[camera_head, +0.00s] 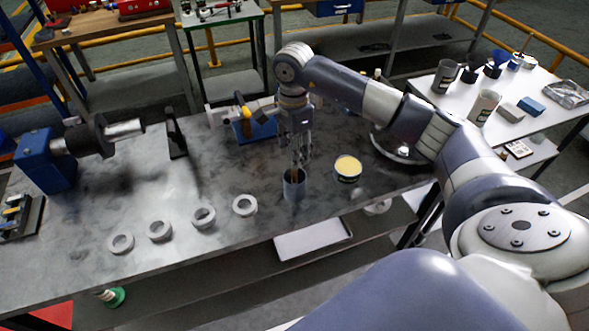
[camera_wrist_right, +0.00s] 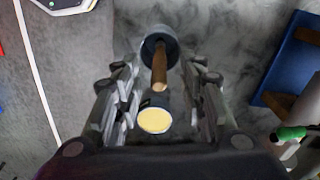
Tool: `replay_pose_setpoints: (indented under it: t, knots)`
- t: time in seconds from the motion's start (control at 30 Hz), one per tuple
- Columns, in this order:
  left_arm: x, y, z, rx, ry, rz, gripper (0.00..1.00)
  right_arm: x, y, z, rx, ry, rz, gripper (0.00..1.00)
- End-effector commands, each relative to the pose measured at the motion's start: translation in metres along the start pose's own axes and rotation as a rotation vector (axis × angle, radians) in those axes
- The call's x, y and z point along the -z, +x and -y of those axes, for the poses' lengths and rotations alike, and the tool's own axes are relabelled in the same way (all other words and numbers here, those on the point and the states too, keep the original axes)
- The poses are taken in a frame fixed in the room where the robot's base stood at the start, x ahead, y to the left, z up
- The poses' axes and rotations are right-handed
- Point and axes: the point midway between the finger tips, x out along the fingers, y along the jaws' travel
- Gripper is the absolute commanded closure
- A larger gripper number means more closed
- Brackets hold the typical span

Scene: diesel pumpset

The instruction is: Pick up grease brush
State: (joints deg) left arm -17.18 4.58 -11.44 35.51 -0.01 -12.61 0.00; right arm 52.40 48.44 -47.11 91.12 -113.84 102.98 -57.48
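The grease brush stands in a grey cup (camera_head: 294,188) on the metal workbench. Its brown wooden handle (camera_wrist_right: 159,70) sticks up from the cup (camera_wrist_right: 153,46) in the right wrist view; its bristles are hidden inside. My right gripper (camera_head: 301,158) points down just above the cup. In the wrist view its two fingers (camera_wrist_right: 158,90) are spread apart, with the handle showing in the gap between them. They do not appear to grip it. My left gripper is out of view.
A tin with cream-yellow contents (camera_head: 348,168) stands right of the cup. Several pale rings (camera_head: 203,217) lie along the bench's front. A blue box (camera_head: 256,131) sits behind the gripper. A side table (camera_head: 452,118) with cups is at right.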

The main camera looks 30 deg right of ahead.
Motion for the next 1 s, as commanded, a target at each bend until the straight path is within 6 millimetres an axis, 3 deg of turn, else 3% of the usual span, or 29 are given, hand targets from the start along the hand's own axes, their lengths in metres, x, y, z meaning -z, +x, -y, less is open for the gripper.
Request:
replay_pose_setpoints:
  t: [0.03, 0.2, 0.47, 0.63, 1.0]
  knots:
    - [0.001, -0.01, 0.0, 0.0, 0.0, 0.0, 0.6, -0.001, 0.003, -0.003, -0.005, 0.0, 0.002, 0.62]
    - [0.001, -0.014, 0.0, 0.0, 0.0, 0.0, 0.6, -0.001, 0.024, -0.001, -0.001, 0.0, 0.001, 0.62]
    - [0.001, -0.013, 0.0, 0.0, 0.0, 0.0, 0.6, 0.0, 0.027, -0.001, 0.001, -0.001, 0.001, 0.62]
    - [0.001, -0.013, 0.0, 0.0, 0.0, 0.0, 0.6, 0.0, 0.027, -0.001, 0.001, 0.0, 0.001, 1.0]
    - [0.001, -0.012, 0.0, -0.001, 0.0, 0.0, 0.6, 0.0, 0.026, 0.0, 0.002, 0.0, 0.001, 1.0]
